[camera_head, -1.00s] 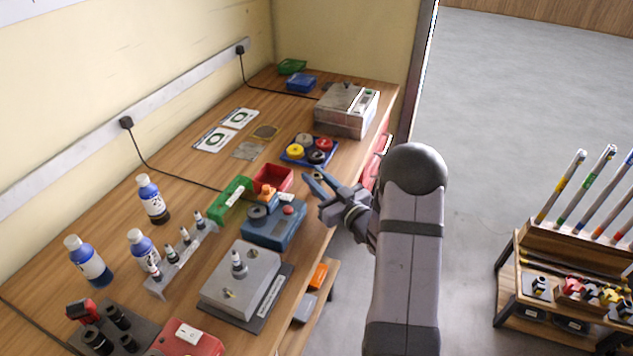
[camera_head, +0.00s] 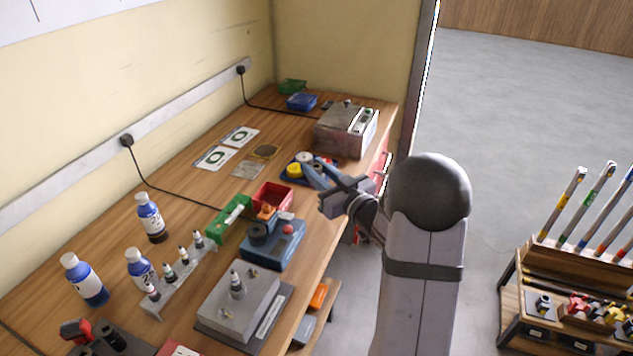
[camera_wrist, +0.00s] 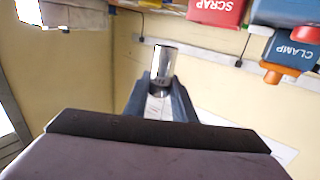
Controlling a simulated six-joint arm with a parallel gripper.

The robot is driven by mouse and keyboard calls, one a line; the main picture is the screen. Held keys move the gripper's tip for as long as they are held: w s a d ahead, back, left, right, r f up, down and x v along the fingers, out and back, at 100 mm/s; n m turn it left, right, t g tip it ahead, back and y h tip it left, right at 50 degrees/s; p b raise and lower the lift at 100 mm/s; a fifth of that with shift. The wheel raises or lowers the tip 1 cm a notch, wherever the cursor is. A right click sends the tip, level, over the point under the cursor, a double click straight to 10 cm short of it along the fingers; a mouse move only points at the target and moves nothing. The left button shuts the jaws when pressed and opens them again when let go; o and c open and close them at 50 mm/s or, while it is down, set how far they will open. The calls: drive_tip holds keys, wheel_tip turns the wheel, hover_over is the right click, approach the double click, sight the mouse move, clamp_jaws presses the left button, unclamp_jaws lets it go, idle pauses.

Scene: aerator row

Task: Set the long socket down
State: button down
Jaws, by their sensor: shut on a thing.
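My gripper (camera_head: 305,172) is out over the right side of the bench, in front of the blue tray (camera_head: 284,176) of round coloured parts in the head view. In the wrist view my gripper (camera_wrist: 160,95) is shut on a shiny silver cylinder, the long socket (camera_wrist: 164,62), which sticks out past the fingertips. The socket cannot be made out in the head view. Whether it touches anything below is not clear.
A red scrap bin (camera_head: 271,194), a green box (camera_head: 229,217) and a blue clamp unit (camera_head: 288,243) stand close to the arm. A grey box (camera_head: 337,138) is behind. A grey block (camera_head: 232,300) and bottles (camera_head: 151,216) are nearer. Bare wood lies left of the cards (camera_head: 213,157).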

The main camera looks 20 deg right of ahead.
drive_tip(key=shift+r, duration=0.6)
wheel_tip(320, 180, up, 6)
drive_tip(key=p, duration=0.6)
drive_tip(key=shift+r, duration=0.2)
drive_tip(key=shift+f, duration=0.15)
wheel_tip(320, 180, down, 6)
drive_tip(key=b, duration=0.6)
drive_tip(key=shift+f, duration=0.15)
drive_tip(key=shift+f+p, duration=0.45)
drive_tip(key=shift+f, duration=4.3)
